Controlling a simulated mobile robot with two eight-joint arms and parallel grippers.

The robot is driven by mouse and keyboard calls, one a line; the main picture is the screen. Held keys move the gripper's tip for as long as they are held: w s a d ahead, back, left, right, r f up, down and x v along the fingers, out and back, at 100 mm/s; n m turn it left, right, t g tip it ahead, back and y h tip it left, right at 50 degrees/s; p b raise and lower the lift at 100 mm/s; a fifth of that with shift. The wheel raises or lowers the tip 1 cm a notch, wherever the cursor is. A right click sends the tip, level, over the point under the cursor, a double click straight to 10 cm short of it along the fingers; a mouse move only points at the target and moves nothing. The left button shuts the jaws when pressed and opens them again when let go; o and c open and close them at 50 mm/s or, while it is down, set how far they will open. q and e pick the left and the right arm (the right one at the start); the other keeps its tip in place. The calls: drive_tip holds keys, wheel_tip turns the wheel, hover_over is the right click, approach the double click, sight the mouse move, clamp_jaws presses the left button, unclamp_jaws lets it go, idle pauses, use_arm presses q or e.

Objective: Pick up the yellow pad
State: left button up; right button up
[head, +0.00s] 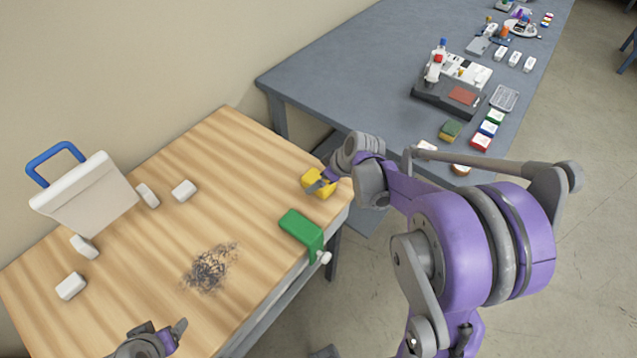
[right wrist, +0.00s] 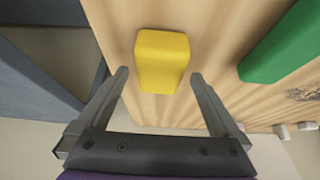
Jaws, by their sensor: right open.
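The yellow pad (head: 318,183) lies near the far right corner of the wooden table (head: 130,258). In the right wrist view the yellow pad (right wrist: 162,60) shows just beyond and between my right fingertips. My right gripper (head: 326,184) is at the pad in the head view, and its open fingers (right wrist: 160,76) stand apart on either side of the pad's near end. I cannot tell whether they touch it. My left gripper (head: 164,332) is low at the table's front, away from the pad. Its jaw gap is unclear.
A green clamp (head: 300,229) sits on the table edge close to the pad. A dark scribble (head: 210,268) marks the middle. A grey table (head: 350,70) with many items stands behind.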

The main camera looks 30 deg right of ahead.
sight(318, 179)
drive_tip(key=shift+x, duration=1.1)
drive_tip(key=c, duration=1.3)
wheel_tip(318, 179, up, 10)
drive_tip(key=shift+r+p, duration=0.1)
drive_tip(key=shift+p, duration=0.4)
